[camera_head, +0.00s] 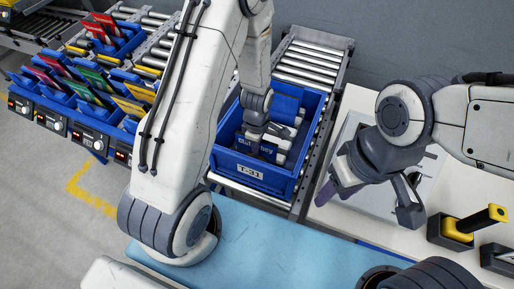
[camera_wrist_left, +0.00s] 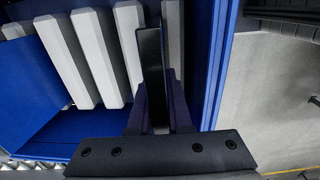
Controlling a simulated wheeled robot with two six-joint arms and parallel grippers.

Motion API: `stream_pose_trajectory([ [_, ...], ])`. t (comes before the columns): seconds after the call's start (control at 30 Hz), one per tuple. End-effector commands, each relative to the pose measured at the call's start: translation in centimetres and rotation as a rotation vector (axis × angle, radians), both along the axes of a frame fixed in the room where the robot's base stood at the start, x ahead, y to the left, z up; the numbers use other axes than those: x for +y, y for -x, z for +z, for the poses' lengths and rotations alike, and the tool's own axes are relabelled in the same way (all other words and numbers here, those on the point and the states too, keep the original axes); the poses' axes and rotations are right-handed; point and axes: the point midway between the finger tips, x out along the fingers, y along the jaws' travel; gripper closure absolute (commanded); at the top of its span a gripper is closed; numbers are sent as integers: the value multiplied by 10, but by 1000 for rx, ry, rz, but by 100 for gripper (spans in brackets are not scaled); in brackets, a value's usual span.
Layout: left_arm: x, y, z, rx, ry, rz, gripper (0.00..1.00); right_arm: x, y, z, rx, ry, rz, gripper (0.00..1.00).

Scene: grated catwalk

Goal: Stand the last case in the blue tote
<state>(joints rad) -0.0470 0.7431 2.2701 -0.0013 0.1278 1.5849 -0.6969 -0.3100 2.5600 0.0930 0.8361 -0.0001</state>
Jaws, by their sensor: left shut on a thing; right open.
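The blue tote (camera_head: 262,176), labelled T-31, stands on the roller conveyor, open at the top. My left gripper (camera_head: 257,136) reaches down inside it, near the front wall. In the left wrist view my left gripper (camera_wrist_left: 157,108) is shut on a thin dark-edged case (camera_wrist_left: 150,65), which is upright close to the tote's wall (camera_wrist_left: 212,65). Whether its bottom touches the tote floor is hidden. A blue lettered face (camera_head: 257,149) shows below the gripper. Several pale cases (camera_wrist_left: 97,55) stand slightly tilted beside it. My right gripper (camera_head: 367,196) is open and empty over the white bench.
Racks of blue bins (camera_head: 85,90) with coloured cases are at the left. The roller conveyor (camera_head: 312,62) runs behind the tote. A light-blue mat (camera_head: 290,250) lies in front. A yellow-and-black tool (camera_head: 465,226) stands on the white bench at the right.

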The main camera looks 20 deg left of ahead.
Motion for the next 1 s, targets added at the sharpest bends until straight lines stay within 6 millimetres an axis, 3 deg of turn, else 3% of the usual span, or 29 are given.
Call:
stream_pose_trajectory([
  [0.17, 0, 0, 0, 0, 0, 0, 100, 0, 0, 0, 0, 0, 0, 50],
  [0.2, 0, 0, 0, 0, 0, 0, 71, 0, 0, 0, 0, 0, 0, 50],
  [0.27, 0, 0, 0, 0, 0, 0, 48, 0, 0, 0, 0, 0, 0, 50],
  [0.5, 0, 0, 0, 0, 0, 0, 48, 0, 0, 0, 0, 0, 0, 50],
  [0.6, 0, 0, 0, 1, 0, 0, 23, 0, 0, 0, 0, 0, 0, 50],
  [1.0, 0, 0, 6, 1, 0, 0, 23, 0, 0, 6, 0, 0, 0, 50],
])
